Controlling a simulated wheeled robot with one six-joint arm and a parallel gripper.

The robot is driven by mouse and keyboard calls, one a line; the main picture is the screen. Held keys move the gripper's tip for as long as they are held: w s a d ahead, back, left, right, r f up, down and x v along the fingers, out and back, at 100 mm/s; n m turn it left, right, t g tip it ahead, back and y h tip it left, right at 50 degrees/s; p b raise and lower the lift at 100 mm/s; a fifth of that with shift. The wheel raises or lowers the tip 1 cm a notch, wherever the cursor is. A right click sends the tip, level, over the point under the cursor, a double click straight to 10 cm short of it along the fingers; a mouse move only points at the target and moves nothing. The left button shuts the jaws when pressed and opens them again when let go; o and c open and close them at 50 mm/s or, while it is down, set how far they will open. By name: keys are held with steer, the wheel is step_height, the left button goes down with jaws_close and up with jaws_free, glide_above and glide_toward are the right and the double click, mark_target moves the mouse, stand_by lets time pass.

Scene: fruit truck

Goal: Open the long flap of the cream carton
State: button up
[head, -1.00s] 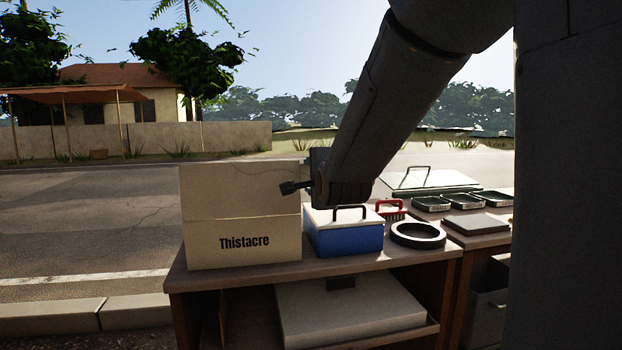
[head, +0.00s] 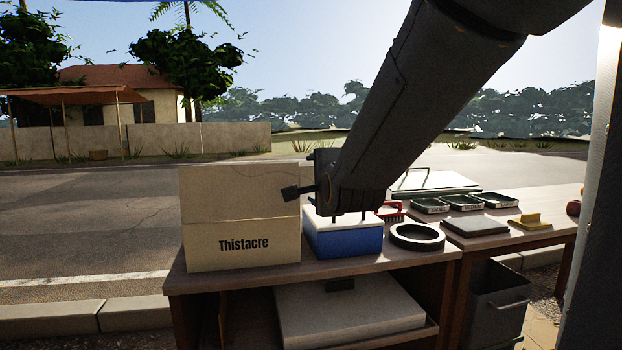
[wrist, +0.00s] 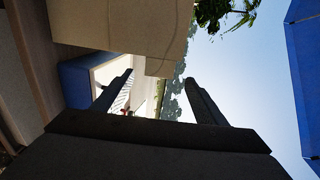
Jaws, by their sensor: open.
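The cream carton (head: 240,245), printed "Thistacre", stands on the left end of the wooden counter. A plain cream panel (head: 235,192) rises above a crease over its printed front; I cannot tell for sure whether it is the long flap standing up. My gripper (head: 289,193) points left at the height of this panel, by its right edge. In the wrist view my two fingers (wrist: 158,92) are apart with nothing gripped between them. The carton (wrist: 125,22) fills the top of that view, beyond the fingertips. Contact between fingers and carton cannot be made out.
A blue box with a white lid (head: 343,240) stands right of the carton, under my gripper. A red brush (head: 392,211), a black ring (head: 417,236), small trays (head: 463,201) and a yellow scraper (head: 530,220) lie further right. The road side left of the carton is clear.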

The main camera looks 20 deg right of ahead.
steer(key=shift+v, duration=1.35)
steer(key=shift+f, duration=0.1)
steer(key=s+a+f+n+g+y, duration=0.2)
steer(key=s+a+f+n+g, duration=0.3)
steer(key=f, duration=0.4)
steer(key=s+a+f+n+g+y, duration=0.1)
steer(key=s+a+f+n+g, duration=0.3)
steer(key=s+a+f+n, duration=0.4)
steer(key=s+a+f+n+g, duration=0.1)
steer(key=s+f+n+g, duration=0.15)
steer(key=s, duration=0.25)
steer(key=s+a+f+n+g+p, duration=0.1)
steer(key=s+f+n+g, duration=0.15)
steer(key=s, duration=0.25)
steer(key=s+a+f+n+g, duration=0.1)
steer(key=s+n+g, duration=0.1)
steer(key=s+n, duration=0.25)
steer(key=d+r+m+p, duration=0.2)
steer(key=d+r+p, duration=0.4)
steer(key=p, duration=0.7)
steer(key=shift+s+d+m, duration=0.25)
steer(key=shift+d+m, duration=0.1)
steer(key=shift+d, duration=0.15)
